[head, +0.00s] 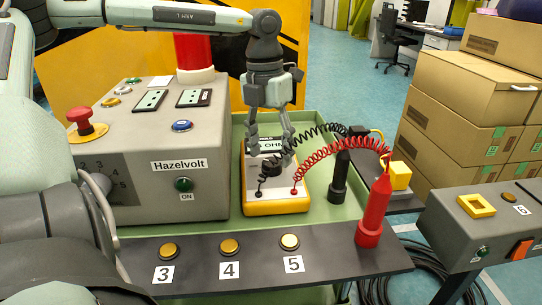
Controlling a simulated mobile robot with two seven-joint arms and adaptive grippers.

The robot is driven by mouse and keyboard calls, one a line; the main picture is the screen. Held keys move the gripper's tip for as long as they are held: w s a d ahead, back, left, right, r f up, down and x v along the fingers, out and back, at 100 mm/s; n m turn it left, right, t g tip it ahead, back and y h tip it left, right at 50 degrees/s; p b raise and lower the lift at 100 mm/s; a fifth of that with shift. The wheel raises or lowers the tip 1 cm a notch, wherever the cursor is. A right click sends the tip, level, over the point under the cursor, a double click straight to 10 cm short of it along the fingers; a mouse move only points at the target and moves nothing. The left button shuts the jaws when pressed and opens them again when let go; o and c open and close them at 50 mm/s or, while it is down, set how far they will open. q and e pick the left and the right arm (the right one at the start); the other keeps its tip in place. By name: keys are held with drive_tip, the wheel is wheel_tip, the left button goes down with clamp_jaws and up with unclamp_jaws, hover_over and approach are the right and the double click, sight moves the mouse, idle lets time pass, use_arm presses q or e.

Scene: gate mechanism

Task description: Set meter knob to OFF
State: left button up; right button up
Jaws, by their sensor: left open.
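The meter (291,206) is a yellow-edged box with a pale face, standing on a green surface right of the large grey Hazelvolt box. Its display (269,145) seems to read OHM, partly covered by a finger. A dark round knob (266,169) is on the face below the display, partly hidden by the gripper and the black cable. My left gripper (271,146) points down over the meter from above, fingers apart, one on each side of the display. I cannot tell whether the fingertips touch the knob. My right gripper is not in view.
Coiled black (318,130) and red (335,147) cables run from the meter to a black probe (340,177) and a red probe (373,207). The Hazelvolt box (135,142) carries a red mushroom button (80,116). A dark front panel (330,265) has buttons 3, 4, 5. Cardboard boxes (450,110) stand right.

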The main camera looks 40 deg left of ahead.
use_arm(q)
drive_tip(key=shift+f, duration=1.05)
drive_tip(key=shift+c, duration=0.2)
drive_tip(key=c, duration=1.1)
